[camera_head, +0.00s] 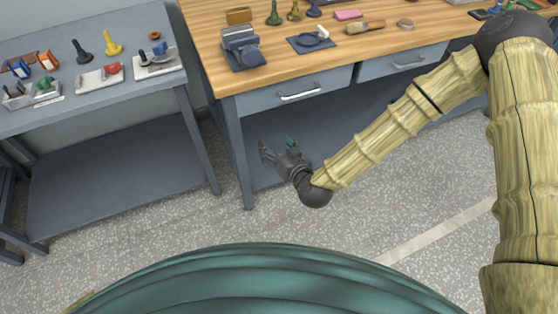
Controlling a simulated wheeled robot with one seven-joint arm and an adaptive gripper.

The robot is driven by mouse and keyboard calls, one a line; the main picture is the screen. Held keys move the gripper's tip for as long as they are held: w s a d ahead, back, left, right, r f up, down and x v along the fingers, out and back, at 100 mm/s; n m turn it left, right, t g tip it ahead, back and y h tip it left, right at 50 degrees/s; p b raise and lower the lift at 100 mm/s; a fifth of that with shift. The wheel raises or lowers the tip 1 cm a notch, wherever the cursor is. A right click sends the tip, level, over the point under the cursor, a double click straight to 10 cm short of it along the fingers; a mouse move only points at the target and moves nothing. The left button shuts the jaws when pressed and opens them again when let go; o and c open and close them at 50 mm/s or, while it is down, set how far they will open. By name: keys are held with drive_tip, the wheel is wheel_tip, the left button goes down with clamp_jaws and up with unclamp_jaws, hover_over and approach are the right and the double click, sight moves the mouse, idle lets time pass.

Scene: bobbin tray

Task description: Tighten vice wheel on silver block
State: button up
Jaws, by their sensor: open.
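A small grey-blue vice (246,57) stands near the front left corner of the wooden bench top. A paler grey, silvery part shows at its upper left; I cannot tell surely whether this is the silver block or part of the vice. The vice's wheel is too small to make out clearly. My gripper (276,144) is open and empty. In the picture it is below the vice and in front of the bench, apart from both.
The wooden bench (213,57) has drawers with handles (300,92) along its front. A dark blue plate with a tool (312,40), a wooden-handled tool (366,27) and a ring (405,23) lie right of the vice. A grey side table (30,126) at left holds several small fixtures.

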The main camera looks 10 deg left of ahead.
drive_tip(key=shift+s+d+f+g+b, duration=0.15)
drive_tip(key=shift+s+f+b, duration=0.05)
drive_tip(key=shift+f, duration=0.4)
drive_tip(key=shift+s+d+f+g+b, duration=0.1)
drive_tip(key=shift+s+d+f+b, duration=0.15)
drive_tip(key=shift+f, duration=0.3)
drive_tip(key=shift+s+d+f+g+b, duration=0.1)
drive_tip(key=shift+s+f+g+b, duration=0.1)
drive_tip(key=shift+f, duration=0.4)
